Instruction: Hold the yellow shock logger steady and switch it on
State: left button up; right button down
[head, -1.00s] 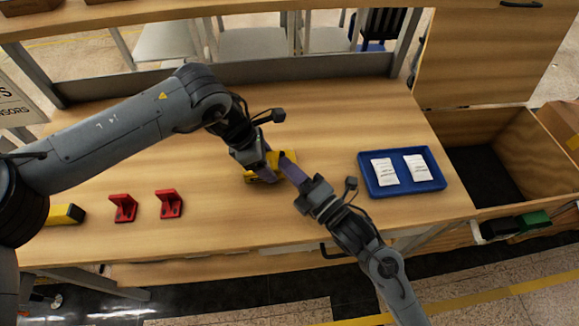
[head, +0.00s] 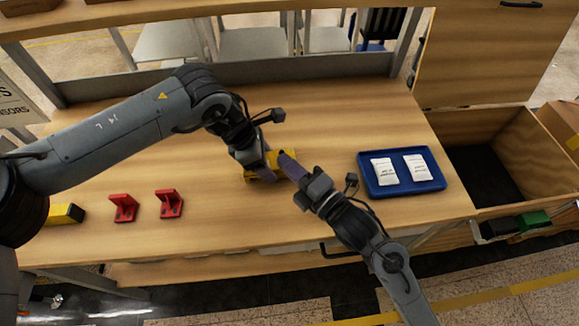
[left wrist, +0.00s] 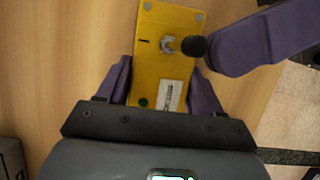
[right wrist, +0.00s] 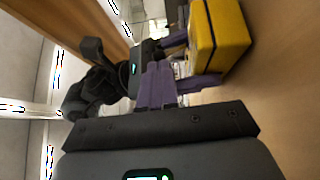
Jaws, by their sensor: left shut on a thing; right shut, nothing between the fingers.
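The yellow shock logger (head: 286,156) lies on the wooden table, partly hidden by my grippers in the head view. In the left wrist view its yellow face (left wrist: 160,65) shows a grey rotary-looking switch (left wrist: 167,44), a short black mark, a green round spot (left wrist: 143,102) and a white label (left wrist: 171,96). My left gripper (head: 264,166) is shut on the logger, one purple finger on each side. My right gripper (head: 284,155) is shut and empty; its dark tip is right beside the switch in the left wrist view. Whether they touch is unclear. The right wrist view shows the logger's side (right wrist: 222,40).
Two red brackets (head: 124,208) and a yellow-black block (head: 66,214) stand on the table's left. A blue tray (head: 402,190) with two white packets is on the right. An open wooden bin (head: 480,150) lies beyond it. The table's back middle is clear.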

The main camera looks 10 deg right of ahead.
pick_arm(q)
jog(key=shift+d, duration=0.1)
pick_arm(e)
jog(key=shift+w+r+m+g+h, duration=0.35)
jog(key=shift+r+m+g+h, duration=0.05)
jog(key=shift+r+g, duration=0.1)
jog(key=shift+w+r, duration=0.3)
jog(key=shift+w, duration=0.25)
jog(key=shift+s+d, duration=0.1)
jog(key=v, duration=1.1)
jog(key=shift+s+d, duration=0.2)
jog(key=shift+s, duration=0.15)
jog(key=shift+r, duration=0.1)
pick_arm(q)
jog(key=o, duration=1.2)
jog(key=shift+o, duration=0.2)
